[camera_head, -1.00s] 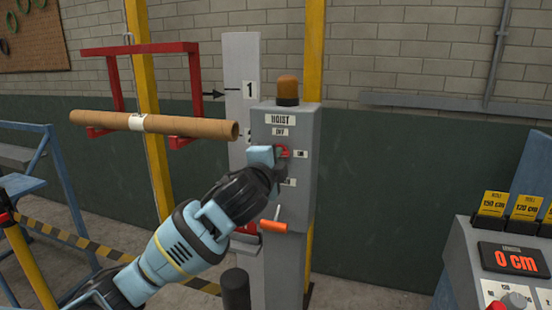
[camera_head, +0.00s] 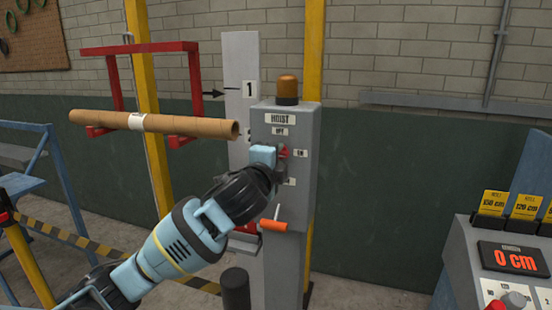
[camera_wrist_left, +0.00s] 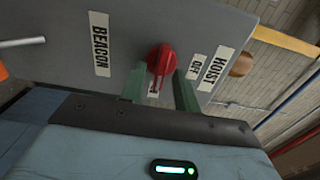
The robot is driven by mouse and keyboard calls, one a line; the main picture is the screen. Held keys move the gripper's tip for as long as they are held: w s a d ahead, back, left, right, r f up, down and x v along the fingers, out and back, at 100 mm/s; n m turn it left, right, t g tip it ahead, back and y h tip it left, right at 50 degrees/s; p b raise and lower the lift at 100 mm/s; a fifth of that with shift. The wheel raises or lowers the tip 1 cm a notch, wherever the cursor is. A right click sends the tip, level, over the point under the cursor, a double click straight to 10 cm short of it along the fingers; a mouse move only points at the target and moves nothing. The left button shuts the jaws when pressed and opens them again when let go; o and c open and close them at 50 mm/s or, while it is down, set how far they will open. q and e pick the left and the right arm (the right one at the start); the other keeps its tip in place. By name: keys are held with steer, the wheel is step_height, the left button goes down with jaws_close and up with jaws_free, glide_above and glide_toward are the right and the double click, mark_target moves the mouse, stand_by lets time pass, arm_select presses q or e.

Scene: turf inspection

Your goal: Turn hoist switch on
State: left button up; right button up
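The hoist switch is a red knob (camera_head: 284,153) on the front of the grey hoist box (camera_head: 300,188). It sits below the HOIST and OFF labels and left of the ON label (camera_head: 300,153). In the left wrist view the knob (camera_wrist_left: 161,58) lies between the two green fingers of my left gripper (camera_wrist_left: 160,82), one finger on each side of it and close against it. Its raised handle runs towards a pale label partly visible between the fingers. In the head view my left gripper (camera_head: 274,156) covers part of the knob. My right gripper is not in view.
An orange beacon (camera_head: 287,86) tops the box, and an orange-handled crank (camera_head: 274,225) sticks out below. A cardboard tube (camera_head: 180,125) rests on red hooks at the left. A console (camera_head: 505,245) reading 0 cm stands at the right.

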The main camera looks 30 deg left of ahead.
arm_select(q)
steer(key=shift+s, duration=0.15)
steer(key=v, duration=0.7)
steer(key=shift+s, duration=0.3)
steer(key=shift+d, duration=0.1)
stand_by(0.3)
steer(key=s+d+f+n+g+h, duration=0.1)
steer(key=d+f+n+g+h, duration=0.1)
steer(key=f, duration=0.8)
steer(key=s+d+f+n+g+h, duration=0.1)
steer(key=s+d+f, duration=0.15)
steer(key=f, duration=0.75)
steer(key=d+f+n+g+h, duration=0.2)
steer(key=d+f, duration=0.1)
steer(key=f, duration=0.8)
steer(key=s+d+f+n+g, duration=0.3)
steer(key=s+f+n, duration=0.5)
steer(key=s+f, duration=1.3)
steer(key=s+d, duration=0.1)
steer(key=s, duration=0.2)
steer(key=shift+h, duration=0.4)
steer(key=shift+f, duration=0.15)
